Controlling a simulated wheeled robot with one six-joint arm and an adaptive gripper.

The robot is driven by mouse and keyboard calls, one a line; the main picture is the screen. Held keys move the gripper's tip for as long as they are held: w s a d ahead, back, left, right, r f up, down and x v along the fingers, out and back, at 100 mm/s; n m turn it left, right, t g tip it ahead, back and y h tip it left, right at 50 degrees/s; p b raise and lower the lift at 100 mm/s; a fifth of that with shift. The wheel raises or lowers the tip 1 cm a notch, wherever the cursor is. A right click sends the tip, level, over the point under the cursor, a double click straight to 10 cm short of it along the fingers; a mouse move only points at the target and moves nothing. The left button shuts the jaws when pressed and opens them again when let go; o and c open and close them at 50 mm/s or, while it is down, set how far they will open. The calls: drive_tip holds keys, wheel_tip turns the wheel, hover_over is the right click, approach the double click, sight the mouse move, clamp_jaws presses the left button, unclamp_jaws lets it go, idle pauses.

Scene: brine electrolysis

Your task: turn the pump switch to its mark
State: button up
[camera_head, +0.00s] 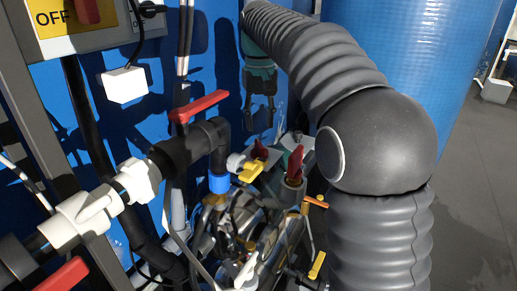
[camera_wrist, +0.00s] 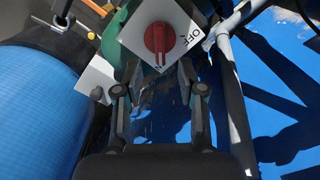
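The pump switch is a red knob (camera_wrist: 159,38) on a white, tilted square plate (camera_wrist: 137,38) in the wrist view. The plate reads OFF at its right corner, and part of another label shows below the knob. The knob's grip runs roughly up and down in that picture. My gripper (camera_wrist: 157,82) is open and empty, its two fingers apart just below the plate in the picture, with the knob beyond the gap.
A red-handled valve (camera_head: 199,106) on dark piping stands left of my gripper. Yellow-handled valves (camera_head: 252,171) and metal pump parts crowd below. A panel marked OFF (camera_head: 52,20) is at top left. A large blue tank (camera_head: 400,50) stands behind my arm; it also shows in the wrist view (camera_wrist: 35,110).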

sight(260, 143)
wheel_tip(260, 143, down, 7)
drive_tip(key=shift+f+b, duration=0.2)
drive_tip(key=shift+b, duration=0.5)
